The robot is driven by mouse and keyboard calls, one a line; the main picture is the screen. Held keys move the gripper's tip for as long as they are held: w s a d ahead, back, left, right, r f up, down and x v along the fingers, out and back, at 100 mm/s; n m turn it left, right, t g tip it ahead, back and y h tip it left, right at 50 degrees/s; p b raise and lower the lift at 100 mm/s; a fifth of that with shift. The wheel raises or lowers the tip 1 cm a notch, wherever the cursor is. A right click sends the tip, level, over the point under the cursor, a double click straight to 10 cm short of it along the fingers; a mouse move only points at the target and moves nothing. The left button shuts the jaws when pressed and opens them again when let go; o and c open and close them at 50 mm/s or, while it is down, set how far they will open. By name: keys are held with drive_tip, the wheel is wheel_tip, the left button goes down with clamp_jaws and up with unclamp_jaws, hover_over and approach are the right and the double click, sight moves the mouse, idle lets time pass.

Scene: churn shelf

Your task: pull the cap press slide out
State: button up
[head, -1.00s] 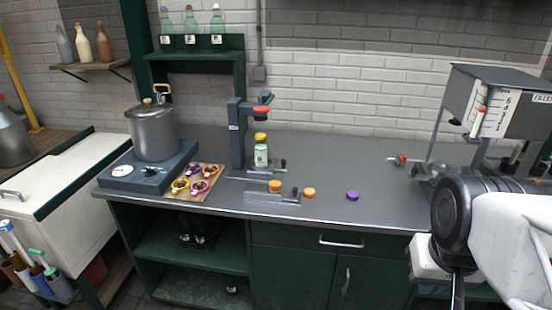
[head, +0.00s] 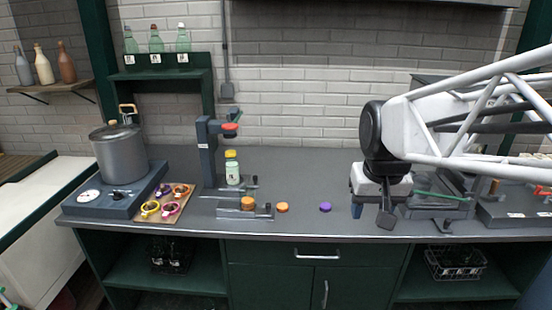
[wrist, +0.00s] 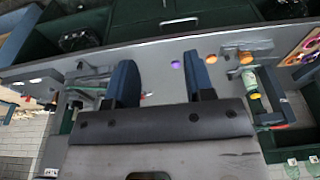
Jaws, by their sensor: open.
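The cap press (head: 210,152) is a dark blue-grey column with a red head, standing on the counter left of centre. A green-white bottle with a yellow cap (head: 232,168) stands under the head. The press slide (head: 226,191) is a low metal plate at its base, with a dark knob (head: 254,181) at its right end. My gripper (head: 358,208) is well to the right of the press, above the counter, its fingers partly hidden in the head view. In the wrist view the blue fingers (wrist: 160,80) are wide apart with nothing between them.
A metal fixture (head: 236,212) with an orange cap is in front of the press. A loose orange cap (head: 282,207) and a purple cap (head: 325,207) lie on the counter between it and my gripper. A pot (head: 120,155) and a cap tray (head: 178,212) are left.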

drive_tip(key=w+a+f, duration=0.1)
drive_tip(key=w+a, duration=0.3)
drive_tip(key=w, duration=0.6)
drive_tip(key=w+a+g, duration=0.1)
drive_tip(key=w+a, duration=0.3)
drive_tip(key=w, duration=0.6)
drive_tip(key=w+a+f, duration=0.1)
drive_tip(key=w+a, duration=0.3)
drive_tip(key=w, duration=0.6)
drive_tip(key=shift+n+g, duration=0.6)
drive_tip(key=shift+n, duration=0.2)
drive_tip(key=w+a+f, duration=0.5)
drive_tip(key=w, duration=0.2)
drive_tip(key=w+a+f, duration=0.5)
drive_tip(key=w+a, duration=0.1)
drive_tip(key=w, duration=0.1)
drive_tip(key=w+a+f, duration=0.5)
drive_tip(key=w, duration=0.3)
drive_tip(key=shift+w+a, duration=0.1)
drive_tip(key=shift+a, duration=0.3)
drive_tip(key=shift+w+a+f, duration=0.25)
drive_tip(key=shift+f, duration=0.1)
drive_tip(key=shift+a+f, duration=0.1)
drive_tip(key=shift+f, duration=3.7)
